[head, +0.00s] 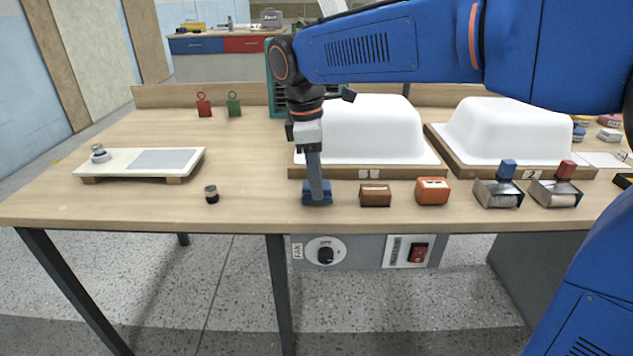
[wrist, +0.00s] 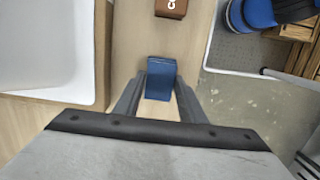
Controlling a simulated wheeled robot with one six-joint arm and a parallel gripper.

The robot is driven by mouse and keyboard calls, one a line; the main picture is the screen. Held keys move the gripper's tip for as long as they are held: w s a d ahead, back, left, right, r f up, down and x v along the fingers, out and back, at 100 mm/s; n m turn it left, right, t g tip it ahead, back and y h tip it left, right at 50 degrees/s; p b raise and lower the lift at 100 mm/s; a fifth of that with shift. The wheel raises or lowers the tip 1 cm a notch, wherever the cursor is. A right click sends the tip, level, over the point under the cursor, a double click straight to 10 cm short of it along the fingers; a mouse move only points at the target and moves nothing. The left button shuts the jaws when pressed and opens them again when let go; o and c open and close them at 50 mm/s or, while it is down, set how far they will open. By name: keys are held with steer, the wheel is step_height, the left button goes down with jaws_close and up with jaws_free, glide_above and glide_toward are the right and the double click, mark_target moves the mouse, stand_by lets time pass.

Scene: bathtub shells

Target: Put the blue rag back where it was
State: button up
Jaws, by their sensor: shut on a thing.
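The blue rag (head: 308,194) is a small blue block-like thing near the front edge of the workbench, left of the brown block. My gripper (head: 317,190) points down and is shut on the blue rag. In the wrist view the rag (wrist: 161,76) sits between the two fingers of my gripper (wrist: 160,92). The rag is at about the height of the bench top; I cannot tell whether it touches the wood. The finger hides part of the rag in the head view.
A brown block (head: 375,195) and an orange block (head: 432,191) stand to the right in a row. Behind are white tub shells (head: 370,135) on wooden boards. A small dark cylinder (head: 211,194) and a pale board (head: 110,161) are left.

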steer(key=shift+f, duration=0.4)
steer(key=shift+f, duration=0.1)
steer(key=o, duration=1.2)
steer(key=shift+c, duration=0.2)
step_height(320, 180, up, 12)
steer(key=a, duration=0.1)
steer(key=shift+a, duration=0.25)
steer(key=shift+d, duration=0.1)
